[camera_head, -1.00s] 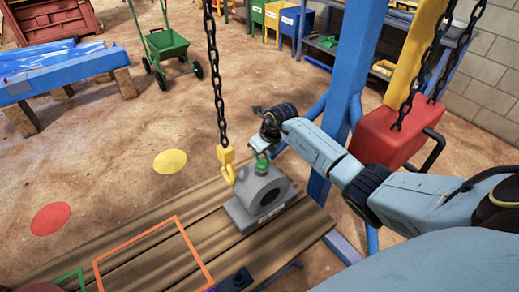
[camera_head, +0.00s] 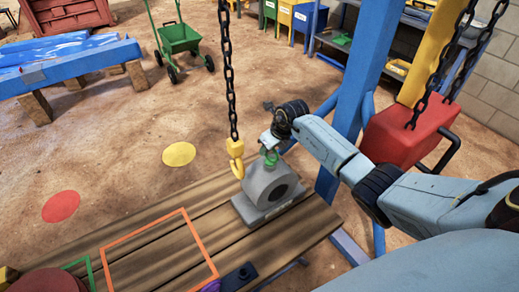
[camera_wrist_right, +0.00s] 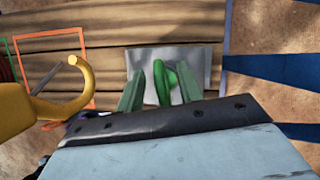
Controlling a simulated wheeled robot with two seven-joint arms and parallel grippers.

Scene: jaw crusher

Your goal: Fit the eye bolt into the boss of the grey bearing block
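The grey bearing block (camera_head: 258,190) stands on the plank table, with a round bore facing right. The green eye bolt (camera_head: 270,157) is upright at the block's top; in the right wrist view its ring (camera_wrist_right: 171,82) shows above the block (camera_wrist_right: 205,62). Whether its shank is fully in the boss is hidden. My right gripper (camera_head: 268,146) is over the block from the right. In the wrist view its fingers (camera_wrist_right: 160,88) stand on both sides of the ring, with a visible gap at the left finger. My left gripper is not in view.
A yellow hook (camera_head: 236,160) hangs on a black chain close left of the block; it looms at the left of the wrist view (camera_wrist_right: 75,90). A blue post (camera_head: 362,75) and red hoist box (camera_head: 408,130) stand right. The orange-framed area (camera_head: 160,255) on the planks is empty.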

